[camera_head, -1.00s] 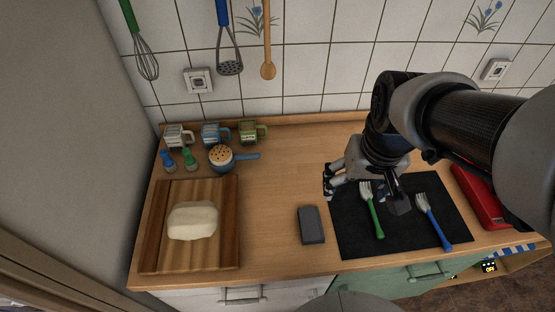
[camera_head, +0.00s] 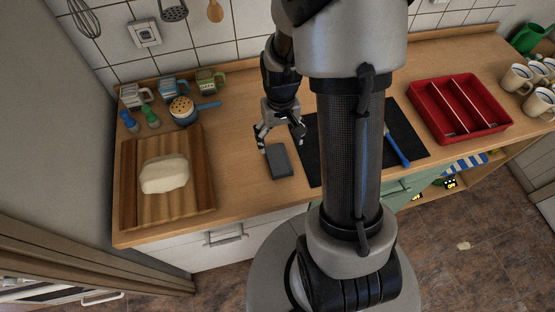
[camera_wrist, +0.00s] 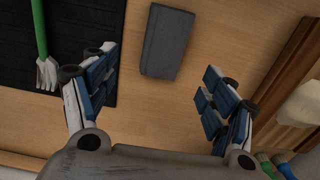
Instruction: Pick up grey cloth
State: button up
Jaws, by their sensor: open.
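A dark grey rectangular block-like piece (camera_head: 279,161), the only grey item that could be the cloth, lies flat on the wooden counter just left of the black mat. It also shows in the wrist view (camera_wrist: 167,43), at the top middle. My gripper (camera_head: 279,139) is open and empty above the counter, just behind the grey piece in the head view. In the wrist view my open fingers (camera_wrist: 160,95) stand either side, with the grey piece ahead between them and not touched.
A black mat (camera_head: 309,168) with a green fork (camera_wrist: 42,50) and a blue fork (camera_head: 397,147) lies to the right. A wooden board (camera_head: 198,190) with a pale lump (camera_head: 164,174) is at left. A red tray (camera_head: 423,92), mugs and a blue pan (camera_head: 184,111) stand further off.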

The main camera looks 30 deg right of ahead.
aim_at(279, 158)
notch_tip(279, 158, down, 3)
jog(key=shift+f+b, duration=0.1)
jog(key=shift+b, duration=0.2)
jog(key=f, duration=0.1)
jog(key=f+b, duration=0.1)
jog(key=f, duration=0.2)
jog(key=shift+s+a, duration=0.3)
jog(key=shift+a, duration=0.1)
jog(key=shift+f+b, duration=0.35)
jog(key=shift+f, duration=0.25)
jog(key=shift+c, duration=0.4)
jog(key=c, duration=1.1)
jog(key=shift+r, duration=0.15)
